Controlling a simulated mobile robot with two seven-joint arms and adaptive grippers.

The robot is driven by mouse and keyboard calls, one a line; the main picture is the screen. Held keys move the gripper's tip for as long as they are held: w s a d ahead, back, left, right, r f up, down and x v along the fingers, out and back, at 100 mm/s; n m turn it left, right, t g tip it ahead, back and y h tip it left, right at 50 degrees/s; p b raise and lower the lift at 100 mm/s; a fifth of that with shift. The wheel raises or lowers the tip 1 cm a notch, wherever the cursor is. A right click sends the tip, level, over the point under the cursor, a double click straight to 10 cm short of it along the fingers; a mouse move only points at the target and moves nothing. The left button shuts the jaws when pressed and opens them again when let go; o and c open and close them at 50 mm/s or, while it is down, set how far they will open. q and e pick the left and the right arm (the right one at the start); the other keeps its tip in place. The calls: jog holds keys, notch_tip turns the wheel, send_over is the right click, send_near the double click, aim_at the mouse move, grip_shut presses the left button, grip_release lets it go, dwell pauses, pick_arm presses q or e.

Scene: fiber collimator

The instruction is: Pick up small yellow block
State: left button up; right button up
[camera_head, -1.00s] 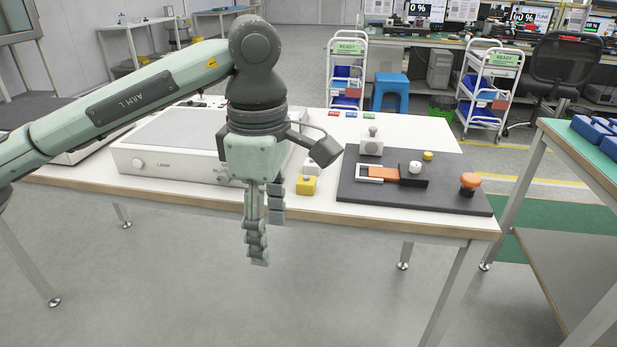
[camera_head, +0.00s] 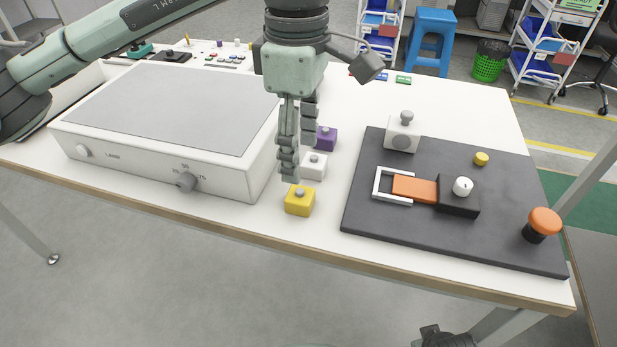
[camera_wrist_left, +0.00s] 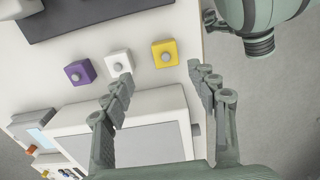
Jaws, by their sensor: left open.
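The small yellow block (camera_head: 299,201), with a grey round knob on top, sits on the white table near its front edge, just right of the lamp box. It also shows in the left wrist view (camera_wrist_left: 165,54), just beyond the fingertips. My left gripper (camera_head: 298,160) hangs fingers down above the table, slightly behind and left of the yellow block in the head view. It is open and empty, its two fingers apart in the left wrist view (camera_wrist_left: 160,76). The fingers partly cover the lamp box's right side.
A white block (camera_head: 314,166) and a purple block (camera_head: 326,138) stand behind the yellow one in a row. The lamp box (camera_head: 160,125) is on the left. A dark board (camera_head: 360,215) with fixtures, an orange knob (camera_head: 544,222) and a yellow cylinder (camera_head: 481,159) lies right.

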aim_at(300, 194)
pick_arm(q)
jog(key=f, duration=0.2)
jog(key=shift+s+a+f+b, duration=0.1)
jog(key=shift+s+f+b, duration=0.2)
jog(key=shift+b, duration=0.1)
jog(key=f, duration=0.2)
jog(key=f+b, duration=0.1)
jog(key=shift+s+f, duration=0.2)
jog(key=shift+f, duration=0.7)
pick_arm(e)
notch_tip(300, 194, up, 5)
jog(key=shift+r, duration=0.1)
pick_arm(q)
jog(key=shift+c, duration=0.4)
jog(key=c, duration=1.2)
pick_arm(e)
jog(key=shift+w, duration=0.1)
pick_arm(q)
jog(key=shift+r, duration=0.1)
